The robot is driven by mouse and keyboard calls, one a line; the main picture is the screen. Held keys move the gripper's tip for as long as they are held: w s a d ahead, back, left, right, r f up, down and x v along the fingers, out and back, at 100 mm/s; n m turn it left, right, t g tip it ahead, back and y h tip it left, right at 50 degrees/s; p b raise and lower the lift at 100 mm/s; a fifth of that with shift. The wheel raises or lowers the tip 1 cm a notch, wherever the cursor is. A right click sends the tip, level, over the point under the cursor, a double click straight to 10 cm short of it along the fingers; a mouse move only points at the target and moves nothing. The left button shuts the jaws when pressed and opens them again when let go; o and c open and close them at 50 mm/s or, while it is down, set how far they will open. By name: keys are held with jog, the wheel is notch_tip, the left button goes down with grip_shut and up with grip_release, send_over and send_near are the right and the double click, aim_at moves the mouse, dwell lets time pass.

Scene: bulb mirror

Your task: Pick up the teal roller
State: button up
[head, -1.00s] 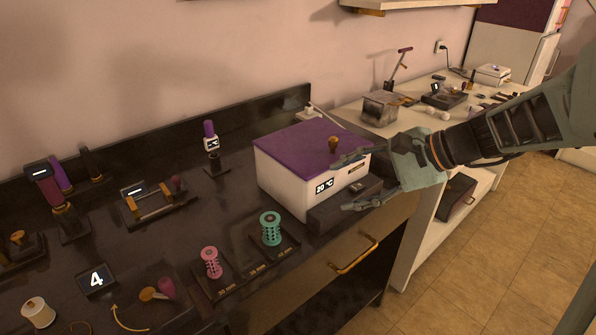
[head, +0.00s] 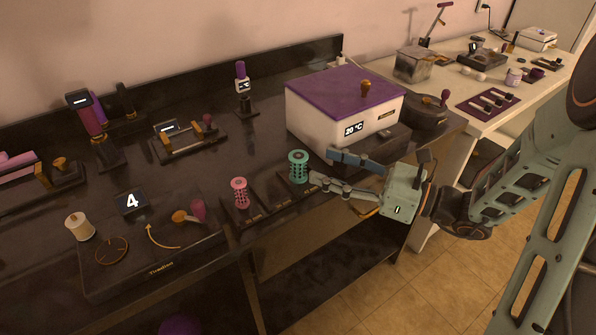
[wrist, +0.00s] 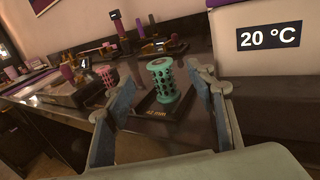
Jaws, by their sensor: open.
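The teal roller (head: 299,167) is a perforated cylinder standing upright on a small dark stand (head: 283,187) on the black counter. In the wrist view the teal roller (wrist: 162,82) stands ahead between my two fingers, above a label reading 42 mm. My gripper (head: 322,168) is open, with its fingers pointing left toward the roller, just to its right. In the wrist view my gripper's fingers (wrist: 163,100) are spread on either side of the roller; I cannot tell that either touches it.
A pink roller (head: 240,193) stands on its own stand just left of the teal one. A white box with a purple lid (head: 345,115) reading 20 °C stands close behind my gripper. A device with a 4 display (head: 132,202) is at front left.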

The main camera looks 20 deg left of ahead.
aim_at(298, 156)
jog(key=shift+x, duration=3.8)
jog(key=shift+c, duration=0.2)
jog(key=c, duration=1)
